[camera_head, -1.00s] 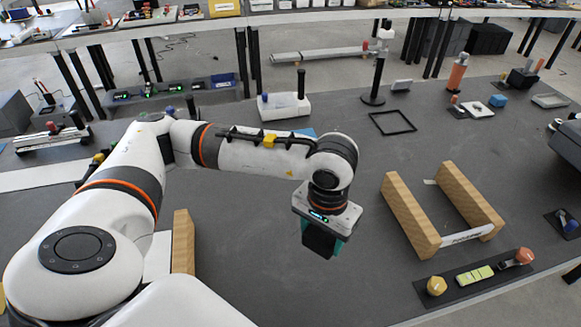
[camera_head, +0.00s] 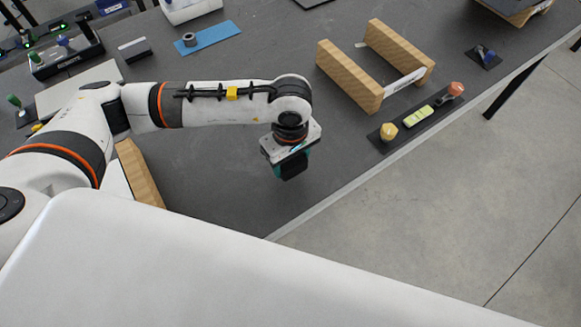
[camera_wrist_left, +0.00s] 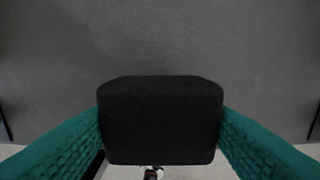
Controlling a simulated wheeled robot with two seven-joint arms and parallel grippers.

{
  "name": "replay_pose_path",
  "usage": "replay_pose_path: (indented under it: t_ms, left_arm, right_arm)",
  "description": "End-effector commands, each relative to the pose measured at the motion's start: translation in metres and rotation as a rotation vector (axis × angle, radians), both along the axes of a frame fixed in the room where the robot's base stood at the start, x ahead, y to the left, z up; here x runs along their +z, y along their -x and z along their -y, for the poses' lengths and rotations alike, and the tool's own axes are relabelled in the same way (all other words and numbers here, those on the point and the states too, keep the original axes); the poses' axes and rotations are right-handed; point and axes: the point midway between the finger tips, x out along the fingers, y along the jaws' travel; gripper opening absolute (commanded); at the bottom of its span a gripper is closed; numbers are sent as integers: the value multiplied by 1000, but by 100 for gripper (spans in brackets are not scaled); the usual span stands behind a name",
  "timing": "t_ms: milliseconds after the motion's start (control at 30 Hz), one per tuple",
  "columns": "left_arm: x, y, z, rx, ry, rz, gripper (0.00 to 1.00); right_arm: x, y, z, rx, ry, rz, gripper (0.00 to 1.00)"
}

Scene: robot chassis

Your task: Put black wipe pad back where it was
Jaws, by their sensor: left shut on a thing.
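The black wipe pad (camera_wrist_left: 160,120) is a dark block with rounded corners, held between the two green fingers of my left gripper in the left wrist view. In the head view, the pad (camera_head: 293,165) hangs below my left gripper (camera_head: 286,167), which is shut on it. The gripper is over the grey table (camera_head: 225,190), a short way in from its front edge. Bare grey surface shows beyond the pad in the wrist view. I cannot tell how high the pad is above the table. My right gripper is not in view.
Two wooden blocks (camera_head: 350,75) with a white bar between them stand to the right. A dark strip (camera_head: 417,116) with yellow, green and orange pieces lies near the front edge. A blue mat (camera_head: 212,36) lies behind my left arm. Another wooden block (camera_head: 140,174) stands left.

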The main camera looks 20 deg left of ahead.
Motion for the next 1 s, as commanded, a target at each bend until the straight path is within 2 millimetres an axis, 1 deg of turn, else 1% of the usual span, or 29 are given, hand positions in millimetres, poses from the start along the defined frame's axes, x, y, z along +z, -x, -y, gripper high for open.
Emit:
replay_pose_path:
  t_ms: [167, 300, 400, 600, 767, 800, 867, 900, 1000]
  left_arm:
    - [-14, 0, 0, -2, -1, -2, 37]
    - [-33, 1, 0, 0, -1, -3, 37]
    - [-43, 0, 0, -2, -1, -1, 37]
    - [-43, 0, 0, -3, 0, 1, 37]
    - [-48, 0, 0, -3, 0, 1, 37]
    - [-46, 0, 0, -3, 0, 1, 63]
    - [-46, 0, 0, -3, -1, 1, 73]
    - [-46, 0, 0, -2, -1, 1, 80]
    - [-46, 0, 0, -2, -1, 1, 80]
  right_arm:
    - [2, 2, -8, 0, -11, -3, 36]
    - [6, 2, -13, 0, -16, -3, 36]
    - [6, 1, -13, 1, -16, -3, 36]
    - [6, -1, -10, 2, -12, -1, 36]
    - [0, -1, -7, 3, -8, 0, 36]
    - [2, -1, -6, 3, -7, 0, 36]
    - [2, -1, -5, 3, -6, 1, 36]
    - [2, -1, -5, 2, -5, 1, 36]
    - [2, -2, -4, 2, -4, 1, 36]
